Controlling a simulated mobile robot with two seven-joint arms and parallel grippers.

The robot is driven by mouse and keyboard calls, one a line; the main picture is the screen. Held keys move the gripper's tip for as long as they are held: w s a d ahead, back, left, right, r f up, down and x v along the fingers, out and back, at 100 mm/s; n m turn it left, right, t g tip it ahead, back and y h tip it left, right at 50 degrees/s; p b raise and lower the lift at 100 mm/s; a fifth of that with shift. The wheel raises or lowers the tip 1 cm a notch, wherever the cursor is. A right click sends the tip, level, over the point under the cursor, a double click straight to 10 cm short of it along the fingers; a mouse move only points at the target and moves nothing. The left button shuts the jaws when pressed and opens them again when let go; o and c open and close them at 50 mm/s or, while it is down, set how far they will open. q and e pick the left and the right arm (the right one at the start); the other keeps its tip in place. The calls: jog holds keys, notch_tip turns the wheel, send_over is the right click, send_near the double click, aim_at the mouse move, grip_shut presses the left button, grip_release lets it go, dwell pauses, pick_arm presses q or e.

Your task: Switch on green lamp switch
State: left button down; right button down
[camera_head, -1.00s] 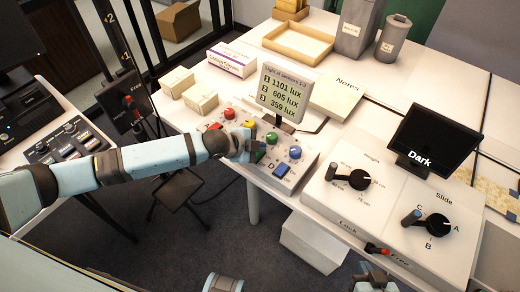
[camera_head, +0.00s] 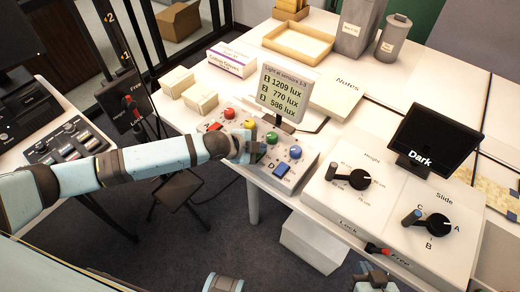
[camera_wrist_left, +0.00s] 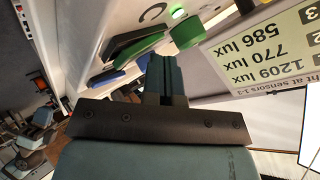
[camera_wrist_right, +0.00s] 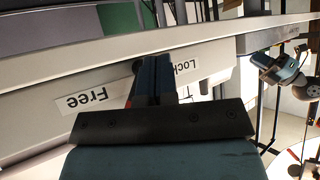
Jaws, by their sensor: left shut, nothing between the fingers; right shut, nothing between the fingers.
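The control panel (camera_head: 296,172) carries red, yellow, green and blue knobs with coloured switches below them. My left gripper (camera_head: 256,149) is shut and empty at the green switch and largely hides it in the head view. In the left wrist view, the green switch (camera_wrist_left: 136,48) lies just beyond and left of the shut fingertips (camera_wrist_left: 165,62); I cannot tell whether they touch it. The green knob (camera_wrist_left: 187,33) is beside it, and a small green light (camera_wrist_left: 178,11) glows nearby. My right gripper (camera_head: 374,280) is shut and empty, low at the front of the desk.
The light display (camera_head: 284,92) reads 1209, 770 and 586 lux and stands behind the panel. The blue switch (camera_head: 282,170) is close to my left gripper. A Height and Slide panel (camera_head: 395,205) and a dark screen (camera_head: 437,135) are to the right. A Lock/Free slider (camera_head: 375,248) is near my right gripper.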

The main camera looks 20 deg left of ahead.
aim_at(258, 155)
pick_arm(q)
jog(key=shift+s+r+p, duration=0.15)
jog(key=shift+r+p, duration=0.65)
jog(key=shift+p, duration=0.15)
jog(key=r+p, duration=0.5)
jog(key=shift+s+a, duration=0.15)
jog(key=shift+s, duration=0.15)
dwell(0.3)
